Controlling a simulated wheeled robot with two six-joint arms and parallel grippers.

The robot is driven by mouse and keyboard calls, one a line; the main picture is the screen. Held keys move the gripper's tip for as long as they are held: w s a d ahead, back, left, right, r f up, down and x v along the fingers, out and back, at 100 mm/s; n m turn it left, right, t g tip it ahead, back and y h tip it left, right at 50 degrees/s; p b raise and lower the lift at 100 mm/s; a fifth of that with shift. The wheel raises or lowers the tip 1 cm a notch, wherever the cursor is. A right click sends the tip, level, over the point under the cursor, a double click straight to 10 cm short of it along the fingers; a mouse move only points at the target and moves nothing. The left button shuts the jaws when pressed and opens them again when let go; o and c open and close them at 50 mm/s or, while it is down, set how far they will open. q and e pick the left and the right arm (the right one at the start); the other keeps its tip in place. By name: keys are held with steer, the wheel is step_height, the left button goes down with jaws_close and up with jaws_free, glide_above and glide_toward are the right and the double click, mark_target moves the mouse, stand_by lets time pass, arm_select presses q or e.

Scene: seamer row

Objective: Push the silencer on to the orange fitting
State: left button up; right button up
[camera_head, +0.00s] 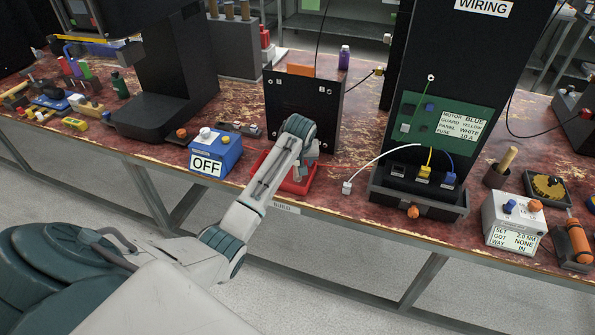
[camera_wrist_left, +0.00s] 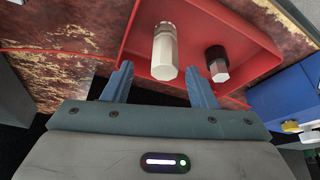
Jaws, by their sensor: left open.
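My left gripper (camera_head: 307,160) hangs over the red tray (camera_head: 296,188) at the bench's front edge. In the left wrist view, the open fingers (camera_wrist_left: 158,68) point over the same tray (camera_wrist_left: 228,25). A pale hexagonal part with a clear or metallic end (camera_wrist_left: 165,52) lies ahead, between the fingertips' lines, not visibly gripped. I cannot tell which is the silencer. Orange pieces show on the black box's top (camera_head: 300,71) and low on the wiring stand (camera_head: 413,212); which is the fitting is unclear.
A blue box marked OFF (camera_head: 214,155) stands left of the tray. The black box (camera_head: 301,107) stands behind it. A grey box with a display (camera_head: 513,220) stands farther right.

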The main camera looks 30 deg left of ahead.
mark_target(298, 164)
arm_select(q)
steer(key=p+x, duration=0.1)
steer(key=x, duration=0.4)
steer(key=shift+s+a, duration=0.15)
steer(key=shift+s, duration=0.05)
steer(key=c, duration=1)
